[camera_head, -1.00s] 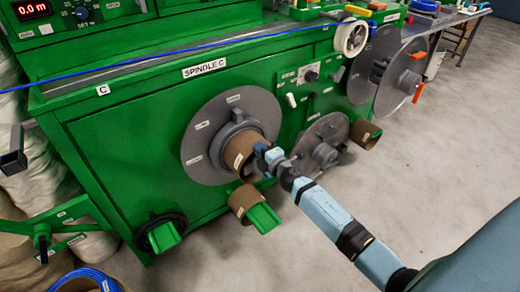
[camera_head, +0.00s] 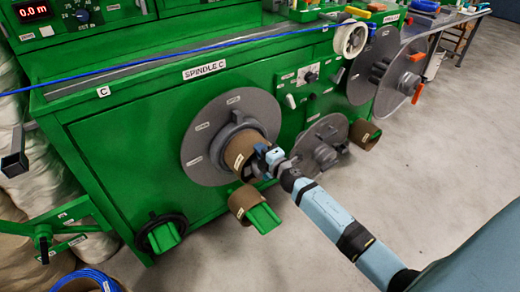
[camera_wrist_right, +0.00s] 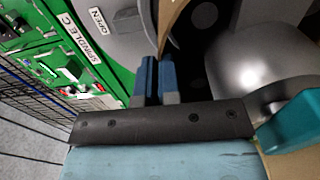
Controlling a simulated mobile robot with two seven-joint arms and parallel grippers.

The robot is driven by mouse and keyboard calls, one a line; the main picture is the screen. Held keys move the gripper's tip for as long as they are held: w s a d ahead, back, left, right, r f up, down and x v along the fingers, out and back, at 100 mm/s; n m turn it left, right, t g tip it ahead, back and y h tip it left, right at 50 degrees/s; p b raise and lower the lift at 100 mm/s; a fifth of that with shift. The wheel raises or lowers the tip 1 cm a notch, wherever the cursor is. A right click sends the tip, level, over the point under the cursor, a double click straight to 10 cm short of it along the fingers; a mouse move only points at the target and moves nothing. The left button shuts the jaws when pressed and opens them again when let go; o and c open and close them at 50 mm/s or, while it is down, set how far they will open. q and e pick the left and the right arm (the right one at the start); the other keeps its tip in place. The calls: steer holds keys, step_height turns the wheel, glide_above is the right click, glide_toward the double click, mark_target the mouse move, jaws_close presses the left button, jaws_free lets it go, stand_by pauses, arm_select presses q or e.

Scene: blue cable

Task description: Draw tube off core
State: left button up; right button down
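A brown cardboard tube (camera_head: 238,153) sits on the core of spindle C, in front of a large grey flange disc (camera_head: 206,162) on the green machine. My right gripper (camera_head: 263,160) is at the tube's outer end. In the right wrist view its two blue fingers (camera_wrist_right: 157,80) are close together on the tube's thin brown wall (camera_wrist_right: 174,18), one finger on each side. A rounded grey metal part (camera_wrist_right: 258,55) lies to the right of the fingers. The core itself is mostly hidden by the tube. My left gripper is not in view.
Below the flange, another brown tube (camera_head: 241,199) sits on a green bracket (camera_head: 264,217). A smaller grey disc (camera_head: 321,145) stands close to the right of my gripper. A blue cable (camera_head: 130,68) runs across the machine top. The floor in front is clear.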

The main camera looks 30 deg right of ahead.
steer(key=shift+s, duration=0.55)
stand_by(0.4)
steer(key=shift+s, duration=0.25)
stand_by(0.5)
